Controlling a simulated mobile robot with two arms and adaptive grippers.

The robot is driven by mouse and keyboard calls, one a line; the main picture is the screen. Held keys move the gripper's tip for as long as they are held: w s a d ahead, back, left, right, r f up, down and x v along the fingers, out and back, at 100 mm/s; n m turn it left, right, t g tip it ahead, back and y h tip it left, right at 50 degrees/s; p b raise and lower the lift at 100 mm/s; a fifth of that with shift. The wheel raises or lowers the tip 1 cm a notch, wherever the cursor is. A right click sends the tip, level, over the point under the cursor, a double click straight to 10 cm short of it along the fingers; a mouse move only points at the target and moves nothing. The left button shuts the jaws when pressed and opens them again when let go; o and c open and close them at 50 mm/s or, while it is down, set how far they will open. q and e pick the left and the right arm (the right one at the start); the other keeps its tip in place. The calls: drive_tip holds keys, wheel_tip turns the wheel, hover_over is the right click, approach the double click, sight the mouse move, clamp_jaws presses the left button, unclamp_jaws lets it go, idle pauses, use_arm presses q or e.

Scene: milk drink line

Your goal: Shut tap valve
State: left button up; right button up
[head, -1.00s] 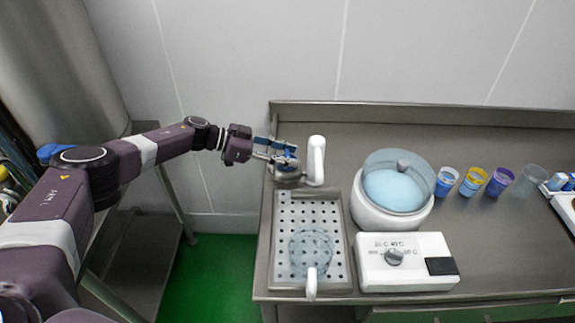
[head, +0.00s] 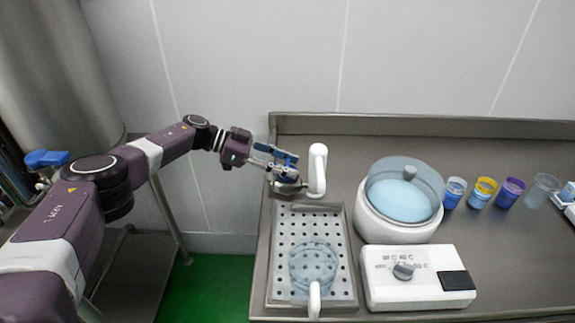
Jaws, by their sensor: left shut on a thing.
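The tap has a white curved spout (head: 318,170) and a grey base (head: 287,187) at the back left of the counter. My left gripper (head: 283,170) reaches in from the left at the tap, just left of the spout. It is shut on the tap valve, which its blue-and-grey fingers mostly hide. A clear, bluish jug (head: 313,266) with a white handle stands on the perforated drip tray (head: 283,240) in front of the tap. My right gripper is out of view.
Right of the tray stand a white round pot (head: 400,222) with a clear lid and a white control box (head: 417,276) with a grey knob. Several cups (head: 481,191) stand further right. The back wall is close behind the tap.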

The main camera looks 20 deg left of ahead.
use_arm(q)
drive_tip(key=o, duration=0.9)
drive_tip(key=v, duration=1.2)
drive_tip(key=shift+r, duration=0.1)
